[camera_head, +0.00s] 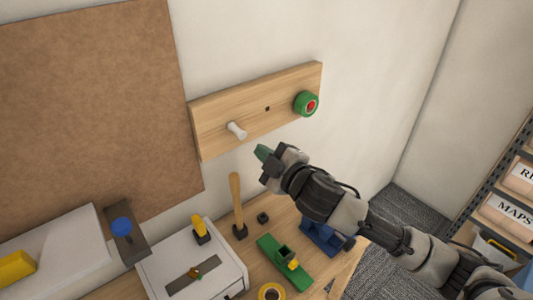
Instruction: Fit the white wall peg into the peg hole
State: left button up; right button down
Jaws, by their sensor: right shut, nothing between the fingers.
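The white wall peg (237,131) sticks out from the left half of a wooden board (214,118) on the wall. Its base meets the board, and how deep it sits cannot be told. A small dark square hole (267,109) shows near the middle of the board, with nothing in it. My right gripper (264,155) is shut and empty, below and to the right of the peg and apart from it. Its tip looks green. My left gripper is not in view.
A green roll with a red centre (306,104) is at the board's right end. Below, the workbench holds a mallet (237,205), a green tool (284,262), a blue tool (322,239), a yellow tape roll (271,292) and a white case (155,272). Labelled bins (513,214) stand right.

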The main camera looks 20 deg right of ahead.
aim_at(244, 135)
jog(key=x, duration=0.4)
jog(key=shift+w+a+f, duration=0.1)
jog(key=shift+w+a, duration=0.05)
jog(key=shift+w, duration=0.2)
jog(key=shift+w+a, duration=0.15)
jog(key=shift+w, duration=0.2)
jog(key=shift+w, duration=0.1)
jog(key=shift+w+a, duration=0.1)
jog(key=shift+w, duration=0.05)
dwell(0.5)
